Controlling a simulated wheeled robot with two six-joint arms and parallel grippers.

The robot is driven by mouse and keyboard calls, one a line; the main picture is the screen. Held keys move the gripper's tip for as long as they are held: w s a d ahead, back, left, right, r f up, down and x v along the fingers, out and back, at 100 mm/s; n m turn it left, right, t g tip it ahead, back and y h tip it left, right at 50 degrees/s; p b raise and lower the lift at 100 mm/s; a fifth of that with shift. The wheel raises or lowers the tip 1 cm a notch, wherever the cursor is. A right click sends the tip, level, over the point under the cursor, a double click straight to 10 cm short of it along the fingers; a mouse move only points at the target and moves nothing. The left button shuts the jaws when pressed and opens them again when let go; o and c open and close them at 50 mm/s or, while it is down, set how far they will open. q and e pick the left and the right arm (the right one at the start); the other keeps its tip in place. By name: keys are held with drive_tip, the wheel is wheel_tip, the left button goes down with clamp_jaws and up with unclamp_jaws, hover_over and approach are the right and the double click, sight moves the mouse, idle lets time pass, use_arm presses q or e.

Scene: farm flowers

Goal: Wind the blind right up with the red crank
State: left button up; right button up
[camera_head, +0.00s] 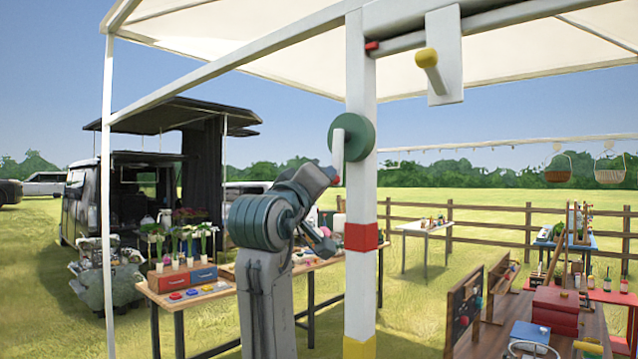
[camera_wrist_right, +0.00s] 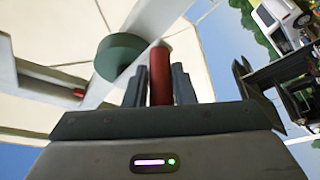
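The crank has a green disc (camera_head: 355,137) on the white post (camera_head: 361,205), a white arm (camera_head: 338,150) hanging down, and a red handle at its lower end. My right gripper (camera_head: 328,176) is at that lower end. In the right wrist view, the red handle (camera_wrist_right: 160,75) stands between the two fingers of the right gripper (camera_wrist_right: 160,88), with little or no gap on either side. The green disc (camera_wrist_right: 119,56) shows beyond it. No hanging blind cloth is clear; a grey bar (camera_head: 500,16) runs under the canopy edge. My left gripper is out of view.
A yellow peg (camera_head: 427,57) sticks out from a white plate on the bar, above right of the crank. A table with flowers (camera_head: 180,285) stands behind my arm at left. A wooden bench (camera_head: 500,335) with boxes is at lower right.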

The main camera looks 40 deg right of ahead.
drive_tip(key=o, duration=0.3)
drive_tip(key=shift+s+r, duration=0.1)
drive_tip(key=shift+s, duration=0.1)
drive_tip(key=shift+o, duration=0.2)
drive_tip(key=shift+s, duration=0.15)
drive_tip(key=shift+a+f, duration=0.2)
drive_tip(key=shift+a, duration=0.05)
drive_tip(key=b+v, duration=0.4)
drive_tip(key=v, duration=0.6)
drive_tip(key=shift+s+r, duration=0.15)
drive_tip(key=shift+c, duration=0.4)
